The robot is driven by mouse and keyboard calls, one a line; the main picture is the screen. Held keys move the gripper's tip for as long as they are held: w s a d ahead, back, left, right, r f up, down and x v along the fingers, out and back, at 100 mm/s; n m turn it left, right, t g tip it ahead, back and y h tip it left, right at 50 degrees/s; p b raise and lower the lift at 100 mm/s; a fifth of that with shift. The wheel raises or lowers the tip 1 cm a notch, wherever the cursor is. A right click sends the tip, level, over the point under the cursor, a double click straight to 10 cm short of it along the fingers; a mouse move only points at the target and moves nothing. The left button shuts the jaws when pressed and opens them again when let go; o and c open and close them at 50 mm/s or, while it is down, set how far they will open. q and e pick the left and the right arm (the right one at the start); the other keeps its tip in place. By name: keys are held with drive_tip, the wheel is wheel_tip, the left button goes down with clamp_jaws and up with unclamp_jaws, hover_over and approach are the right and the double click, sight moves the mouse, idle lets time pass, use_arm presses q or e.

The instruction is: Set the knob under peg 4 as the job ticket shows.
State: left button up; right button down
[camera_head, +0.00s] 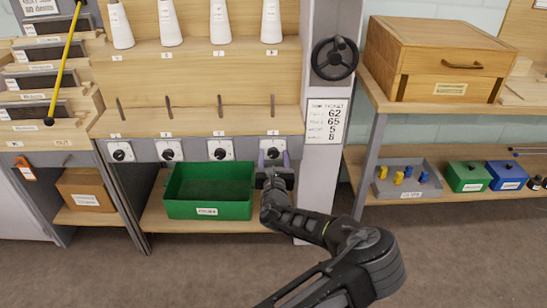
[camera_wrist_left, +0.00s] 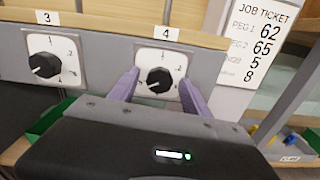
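The knob under peg 4 (camera_wrist_left: 159,80) is a black dial on a white plate marked 4. A light mark on it seems to point to the lower left; the scale figures are too small to read surely. My left gripper (camera_head: 273,158) is at this knob in the head view. In the wrist view its two purple fingers (camera_wrist_left: 159,92) stand on either side of the knob, open, with small gaps visible. The job ticket (camera_head: 325,121) reads 62, 65, 5 and 8 down its lines; it also shows in the wrist view (camera_wrist_left: 254,45), its lower labels unclear. My right gripper is out of view.
The knob under peg 3 (camera_wrist_left: 44,65) is close on the left, with more knobs beyond. A green bin (camera_head: 209,191) sits below the knob panel. A grey post with a black handwheel (camera_head: 334,58) stands to the right. Shelves with a wooden box (camera_head: 437,60) are further right.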

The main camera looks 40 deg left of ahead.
use_arm(q)
drive_tip(key=v, duration=0.8)
drive_tip(key=shift+p, duration=0.45)
drive_tip(key=shift+w, duration=0.1)
